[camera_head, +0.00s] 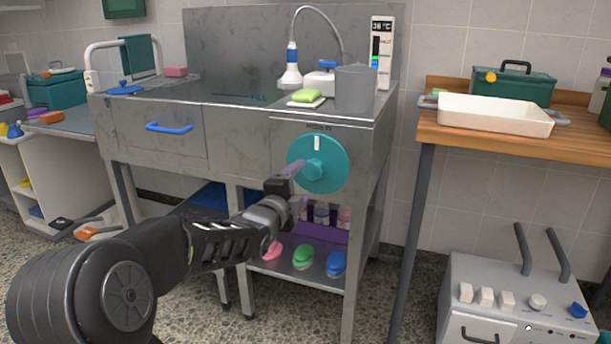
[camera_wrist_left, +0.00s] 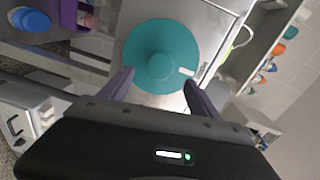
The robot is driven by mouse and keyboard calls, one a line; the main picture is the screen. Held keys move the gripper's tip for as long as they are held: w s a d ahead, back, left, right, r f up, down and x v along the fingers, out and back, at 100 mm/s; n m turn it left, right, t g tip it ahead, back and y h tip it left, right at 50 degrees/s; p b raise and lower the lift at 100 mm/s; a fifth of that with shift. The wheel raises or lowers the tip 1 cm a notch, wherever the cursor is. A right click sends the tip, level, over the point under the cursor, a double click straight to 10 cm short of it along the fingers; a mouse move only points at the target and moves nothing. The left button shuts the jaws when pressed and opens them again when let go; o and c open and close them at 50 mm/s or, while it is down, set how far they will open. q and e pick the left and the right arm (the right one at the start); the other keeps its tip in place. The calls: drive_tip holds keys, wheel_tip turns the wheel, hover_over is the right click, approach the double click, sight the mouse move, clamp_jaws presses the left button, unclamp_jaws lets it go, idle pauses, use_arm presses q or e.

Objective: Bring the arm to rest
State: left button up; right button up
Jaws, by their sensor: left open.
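My left arm reaches in from the lower left in the head view. Its gripper (camera_head: 294,186) is in front of the round teal dial (camera_head: 334,168) on the front of the steel wash station. In the left wrist view the two purple fingers of the gripper (camera_wrist_left: 158,92) are spread apart with nothing between them. The teal dial (camera_wrist_left: 150,50) shows just beyond the fingertips, and its white mark points to the lower right there. In the head view the white mark is at the top. Whether a finger touches the dial is unclear. My right gripper is not in view.
The steel station (camera_head: 240,110) holds a grey pitcher (camera_head: 355,92), a green sponge (camera_head: 306,96) and a shower head (camera_head: 291,75). A wooden table (camera_head: 450,130) with a white tray (camera_head: 495,117) stands right. A grey machine (camera_head: 515,290) sits low right. Colored brushes lie on the lower shelf (camera_head: 300,277).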

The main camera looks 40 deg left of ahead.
use_arm(q)
drive_tip(key=shift+s+d, duration=0.2)
drive_tip(key=shift+s, duration=0.35)
